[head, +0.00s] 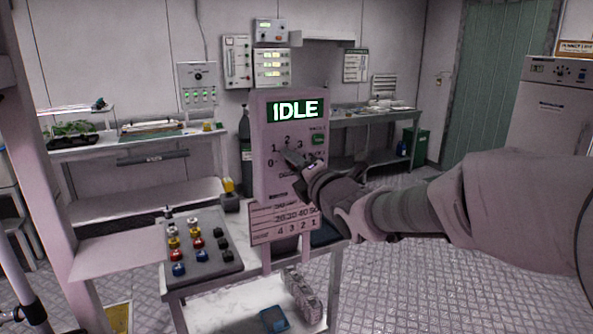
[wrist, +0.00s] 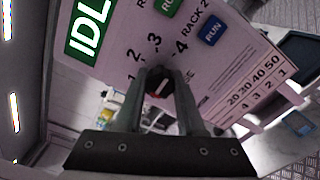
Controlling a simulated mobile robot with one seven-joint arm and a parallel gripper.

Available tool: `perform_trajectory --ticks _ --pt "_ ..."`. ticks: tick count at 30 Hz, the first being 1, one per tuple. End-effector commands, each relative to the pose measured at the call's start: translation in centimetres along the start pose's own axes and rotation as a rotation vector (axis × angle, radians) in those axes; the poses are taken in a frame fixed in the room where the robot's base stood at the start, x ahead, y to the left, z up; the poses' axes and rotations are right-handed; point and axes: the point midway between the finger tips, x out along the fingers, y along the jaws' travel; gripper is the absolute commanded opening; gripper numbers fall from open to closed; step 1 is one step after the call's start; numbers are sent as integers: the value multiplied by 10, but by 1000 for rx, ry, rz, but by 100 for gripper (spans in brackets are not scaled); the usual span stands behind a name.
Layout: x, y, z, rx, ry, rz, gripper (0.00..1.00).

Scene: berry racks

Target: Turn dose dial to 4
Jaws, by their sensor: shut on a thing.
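The pale control panel (head: 268,182) stands upright in the middle of the head view, and its green display (head: 295,110) reads IDLE. My gripper (head: 290,156) reaches in from the right to the panel's dial area. In the wrist view, its two fingers (wrist: 158,84) are shut on the dark dose dial (wrist: 157,74). A red and white mark shows on the dial between the fingers. The numbers 1, 2, 3 and 4 run around the dial's upper side. The fingers partly hide the dial, and I cannot tell which number the mark points at.
A blue RUN button (wrist: 212,31) and a green button (head: 319,139) sit right of the dial. Below the panel is a printed dose chart (head: 282,224). A tray (head: 205,272) of coloured caps lies at front left. Benches line the back wall; open floor is at right.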

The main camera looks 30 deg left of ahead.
Motion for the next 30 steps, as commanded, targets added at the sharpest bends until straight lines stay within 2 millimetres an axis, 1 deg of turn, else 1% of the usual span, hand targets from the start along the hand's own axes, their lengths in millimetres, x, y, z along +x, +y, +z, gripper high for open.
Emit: perform_trajectory --ticks 1,3,30 --pt "0 -3 -1 36 -2 2 0" --pt "0 -4 -1 98 -2 1 0" --pt "0 2 2 954 0 -1 0"
